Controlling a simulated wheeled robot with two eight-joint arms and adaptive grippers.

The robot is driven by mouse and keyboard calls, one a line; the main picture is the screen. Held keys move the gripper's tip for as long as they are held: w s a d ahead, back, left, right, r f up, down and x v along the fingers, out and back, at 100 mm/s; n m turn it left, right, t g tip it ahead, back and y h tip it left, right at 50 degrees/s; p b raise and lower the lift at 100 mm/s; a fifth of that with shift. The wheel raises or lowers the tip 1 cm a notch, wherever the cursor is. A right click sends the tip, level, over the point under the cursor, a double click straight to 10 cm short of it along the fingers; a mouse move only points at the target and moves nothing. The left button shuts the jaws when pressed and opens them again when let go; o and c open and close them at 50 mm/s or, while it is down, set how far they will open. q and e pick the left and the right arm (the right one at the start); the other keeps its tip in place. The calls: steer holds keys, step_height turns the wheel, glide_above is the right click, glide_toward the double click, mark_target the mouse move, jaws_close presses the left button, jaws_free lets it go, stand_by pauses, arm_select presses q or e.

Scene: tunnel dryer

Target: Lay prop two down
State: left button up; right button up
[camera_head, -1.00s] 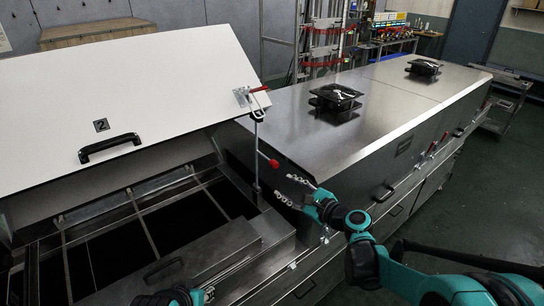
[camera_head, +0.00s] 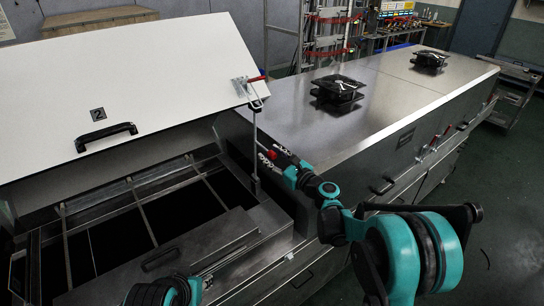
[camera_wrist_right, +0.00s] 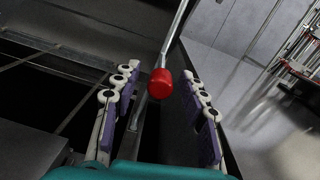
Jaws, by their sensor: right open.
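Lid 2 (camera_head: 130,75), a white panel with a black handle, stands raised over the open dryer section. Prop two (camera_head: 255,140) is a thin upright metal rod from near the lid's right edge down to the dryer's rim. Its red knob (camera_head: 272,154) sticks out to the right. My right gripper (camera_head: 270,153) is open around the knob. In the right wrist view, the knob (camera_wrist_right: 160,83) lies between the two spread fingers, with gaps on both sides. Part of my left arm shows at the bottom edge; its jaw state is unclear.
The closed steel dryer top (camera_head: 350,95) runs back to the right, carrying two black fan units (camera_head: 338,88) (camera_head: 429,60). The open section (camera_head: 130,225) shows dark bays between thin bars. A red-handled toggle clamp (camera_head: 250,88) sits at the lid's right edge.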

jaws_close()
steer(key=shift+s+a, duration=0.1)
steer(key=s+a+f+n+b, duration=0.3)
steer(key=s+a+n, duration=0.3)
steer(key=a+n, duration=0.1)
steer(key=shift+a, duration=0.55)
stand_by(0.5)
